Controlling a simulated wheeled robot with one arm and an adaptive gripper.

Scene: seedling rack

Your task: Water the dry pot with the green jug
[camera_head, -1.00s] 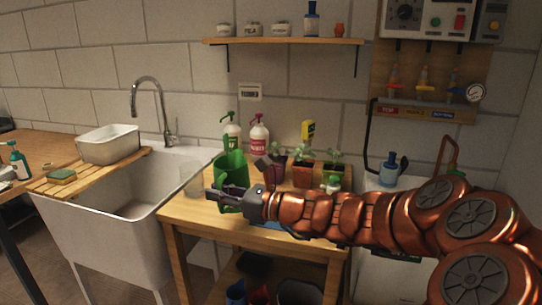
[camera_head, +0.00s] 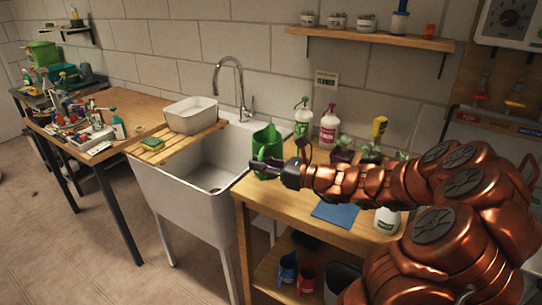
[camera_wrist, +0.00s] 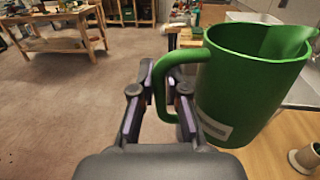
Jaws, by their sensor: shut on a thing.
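My gripper (camera_head: 284,170) is shut on the handle of the green jug (camera_head: 267,140). In the wrist view the fingers (camera_wrist: 160,100) close around the handle, and the jug (camera_wrist: 250,85) is about upright, with a pale label on its side. In the head view the jug shows at the sink's right edge, by the wooden table's left end. Small seedlings in dark pots (camera_head: 343,157) stand at the back of the table, right of the jug and partly hidden by my arm. I cannot tell which pot is dry.
The white sink (camera_head: 190,200) with a tap (camera_head: 240,85) is left of the wooden table (camera_head: 290,205).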

